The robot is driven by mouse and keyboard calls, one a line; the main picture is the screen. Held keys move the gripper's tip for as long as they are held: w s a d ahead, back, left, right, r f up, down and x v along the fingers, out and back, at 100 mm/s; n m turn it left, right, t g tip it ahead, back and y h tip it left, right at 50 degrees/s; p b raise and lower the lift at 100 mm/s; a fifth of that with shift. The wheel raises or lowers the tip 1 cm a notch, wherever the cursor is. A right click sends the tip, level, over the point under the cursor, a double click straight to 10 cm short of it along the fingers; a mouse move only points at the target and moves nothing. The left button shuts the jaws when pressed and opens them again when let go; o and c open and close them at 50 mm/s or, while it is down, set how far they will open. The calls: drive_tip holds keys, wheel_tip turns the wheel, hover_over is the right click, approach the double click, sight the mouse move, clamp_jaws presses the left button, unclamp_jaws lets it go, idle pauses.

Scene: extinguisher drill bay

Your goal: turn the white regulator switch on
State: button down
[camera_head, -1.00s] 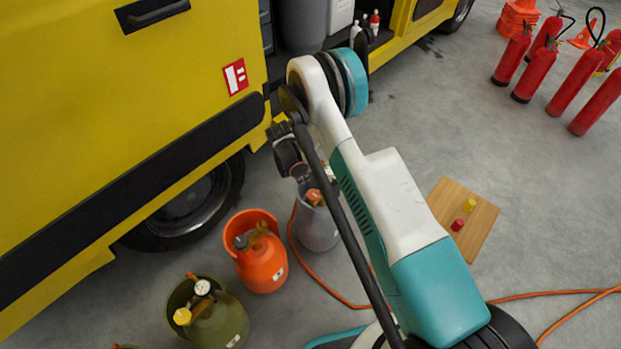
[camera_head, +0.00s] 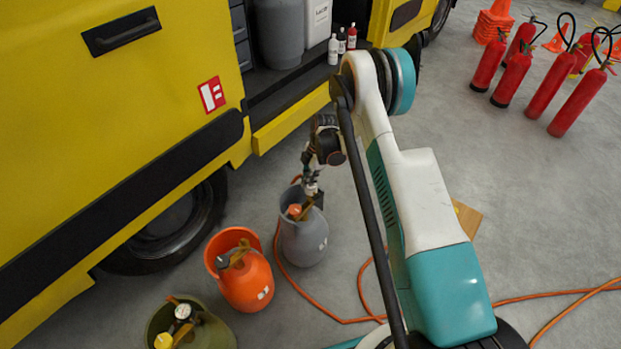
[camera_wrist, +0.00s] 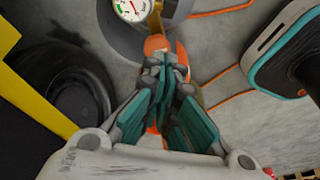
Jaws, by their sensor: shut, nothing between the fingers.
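My gripper (camera_head: 312,192) is just above the top of a grey gas cylinder (camera_head: 305,245) in the head view. In the wrist view my gripper (camera_wrist: 177,70) is shut and empty, with its teal fingers together. An orange knob (camera_wrist: 157,45) lies just beyond the fingertips; I cannot tell whether they touch. A white-faced gauge (camera_wrist: 131,8) and a brass fitting (camera_wrist: 172,12) show at the top edge. The orange knob (camera_head: 294,210) also shows inside the grey collar in the head view. I cannot pick out a white switch in either view.
An orange cylinder (camera_head: 252,288) stands left of the grey one, and an olive cylinder (camera_head: 212,335) with a gauge stands nearer. A yellow truck (camera_head: 90,110) fills the left. An orange hose (camera_head: 318,315) lies on the floor. Several red extinguishers (camera_head: 512,80) stand at the far right.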

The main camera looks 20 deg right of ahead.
sight(316, 197)
drive_tip(key=d+b+x, duration=0.1)
drive_tip(key=b+x, duration=0.2)
drive_tip(key=x, duration=0.5)
drive_tip(key=shift+w+d+f, duration=0.25)
drive_tip(key=shift+d+f, duration=0.05)
drive_tip(key=shift+d, duration=0.55)
drive_tip(key=shift+f+h, duration=0.2)
drive_tip(key=shift+h, duration=0.4)
drive_tip(key=shift+f+h, duration=0.25)
drive_tip(key=shift+h, duration=0.65)
drive_tip(key=shift+a+f, duration=0.2)
drive_tip(key=shift+f, duration=0.15)
drive_tip(key=shift+s+a+f, duration=0.1)
drive_tip(key=shift+a+f, duration=0.25)
drive_tip(key=shift+f, duration=0.4)
